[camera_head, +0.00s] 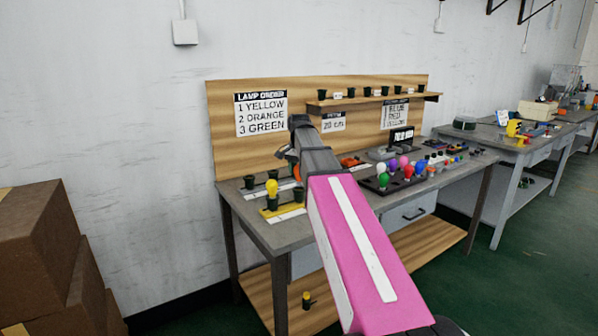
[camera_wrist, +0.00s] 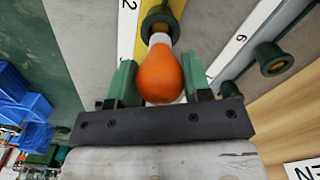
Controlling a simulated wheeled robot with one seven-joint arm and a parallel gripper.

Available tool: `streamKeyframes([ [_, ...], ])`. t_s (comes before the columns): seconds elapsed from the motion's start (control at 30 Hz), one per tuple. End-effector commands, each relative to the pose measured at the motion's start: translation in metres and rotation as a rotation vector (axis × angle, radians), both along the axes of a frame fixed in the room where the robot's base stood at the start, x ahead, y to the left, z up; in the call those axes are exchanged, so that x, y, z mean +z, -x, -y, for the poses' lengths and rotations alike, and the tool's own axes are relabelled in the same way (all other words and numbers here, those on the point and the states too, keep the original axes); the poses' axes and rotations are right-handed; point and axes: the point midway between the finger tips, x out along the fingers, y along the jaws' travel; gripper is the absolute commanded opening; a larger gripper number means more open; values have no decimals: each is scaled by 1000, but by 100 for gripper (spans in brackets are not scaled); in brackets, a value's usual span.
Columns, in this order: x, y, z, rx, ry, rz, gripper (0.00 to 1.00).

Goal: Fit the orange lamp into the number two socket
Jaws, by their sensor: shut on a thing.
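The orange lamp (camera_wrist: 160,76) is held between the two green fingers of my gripper (camera_wrist: 162,88) in the wrist view. In the head view my gripper (camera_head: 290,155) is over the left end of the workbench (camera_head: 290,234), and my pink arm hides part of the bench.
A yellow lamp (camera_head: 272,188) stands in a socket on the yellow strip. Another socket (camera_wrist: 272,59) is beside the mark 6. Several coloured lamps (camera_head: 399,168) stand in a dark tray to the right. The lamp order sign (camera_head: 260,113) reads yellow, orange, green.

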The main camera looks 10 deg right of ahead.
Motion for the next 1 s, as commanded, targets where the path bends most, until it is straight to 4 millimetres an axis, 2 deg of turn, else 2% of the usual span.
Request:
streamKeyframes([
  [1.0,-17,0,0,0,0,0,22],
])
